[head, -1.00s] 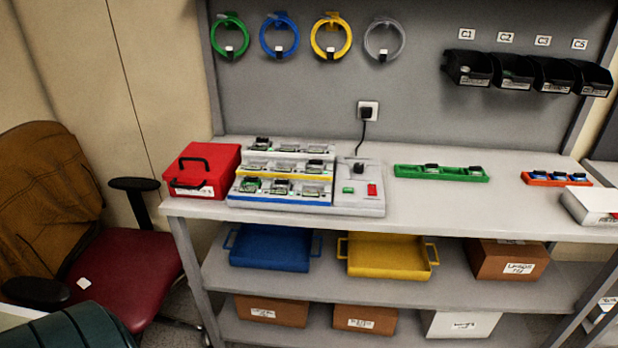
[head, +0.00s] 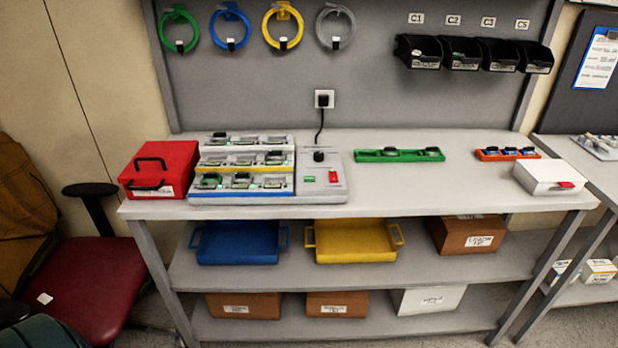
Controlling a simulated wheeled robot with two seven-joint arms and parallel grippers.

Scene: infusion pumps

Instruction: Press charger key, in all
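The charger (head: 268,192) stands on the workbench, left of its middle, with three stepped rows of bays that hold several small devices. Its right-hand panel (head: 334,192) carries a green key (head: 309,179), a red key (head: 333,176) and a black knob or plug (head: 318,156). Which key is the charger key, and any lettering on it, is too small to tell. A black cord (head: 320,125) runs from the panel up to a wall socket (head: 324,98). Neither of my grippers is in the head view.
A red case (head: 150,165) stands left of the charger. A green tray (head: 372,156), an orange tray (head: 487,154) and a white box (head: 551,179) lie to the right. A red chair (head: 85,280) is at lower left. Bare bench top lies right of the charger.

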